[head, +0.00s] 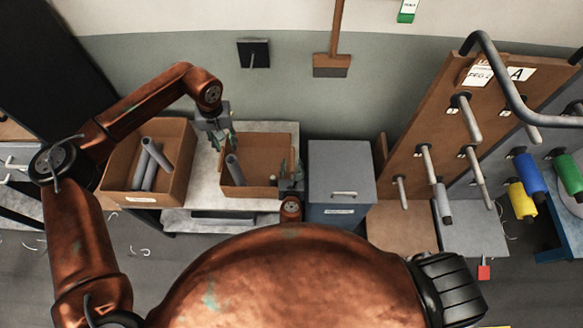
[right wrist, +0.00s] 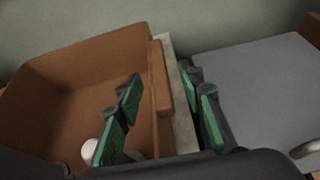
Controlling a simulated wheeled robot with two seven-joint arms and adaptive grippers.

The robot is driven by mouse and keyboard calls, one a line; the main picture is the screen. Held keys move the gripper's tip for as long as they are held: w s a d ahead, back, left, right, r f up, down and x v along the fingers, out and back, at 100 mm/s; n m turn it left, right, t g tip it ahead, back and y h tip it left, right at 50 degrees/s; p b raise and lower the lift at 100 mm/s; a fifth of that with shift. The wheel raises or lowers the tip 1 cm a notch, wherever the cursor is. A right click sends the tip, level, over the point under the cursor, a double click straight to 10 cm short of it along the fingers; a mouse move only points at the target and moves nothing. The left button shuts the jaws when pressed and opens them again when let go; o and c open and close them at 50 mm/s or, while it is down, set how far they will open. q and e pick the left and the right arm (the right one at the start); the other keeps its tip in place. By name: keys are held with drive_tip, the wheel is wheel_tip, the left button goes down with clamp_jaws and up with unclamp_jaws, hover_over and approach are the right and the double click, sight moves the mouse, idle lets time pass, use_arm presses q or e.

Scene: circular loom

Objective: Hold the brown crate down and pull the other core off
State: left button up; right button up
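The brown crate (head: 263,190) stands on a pale bench in the middle of the head view. One grey core (head: 235,170) leans inside it near its left wall; a pale round end (right wrist: 95,151) shows low inside the crate in the right wrist view. My right gripper (right wrist: 163,112) is open astride the crate's right wall, one finger inside and one outside, with gaps beside the wall. It also shows at the crate's right side in the head view (head: 290,170). My left gripper (head: 228,136) hangs over the crate's left wall, above the core. Its finger gap is too small to judge.
Another brown box (head: 170,193) with several grey cores stands at the left. A grey cabinet (head: 341,160) stands right of the crate. A pegboard rack (head: 440,115) has one grey core (head: 441,203) on a low peg, with coloured spools further right.

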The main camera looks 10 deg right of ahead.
clamp_jaws()
idle(0.4)
idle(0.4)
